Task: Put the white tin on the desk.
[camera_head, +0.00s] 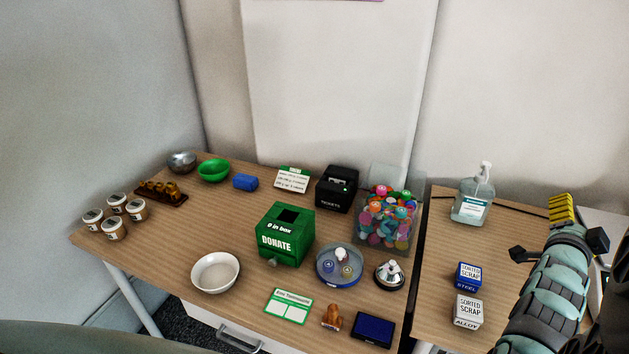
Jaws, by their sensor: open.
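The white tin (468,312), labelled "SORTED SCRAP ALLOY", stands upright on the wooden top of the right-hand table (437,240), near its front. A blue tin (468,276), labelled "SORTED SCRAP STEEL", stands just behind it. My gripper (558,245) is at the right, beyond and to the right of both tins. Its black fingers are spread open and it touches neither tin. A yellow ridged piece shows at its far end; I cannot tell what it belongs to. The larger wooden table (170,235) is at the left, across a narrow dark gap.
A sanitizer bottle (473,195) stands behind the tins. Bare wood lies left of the tins.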

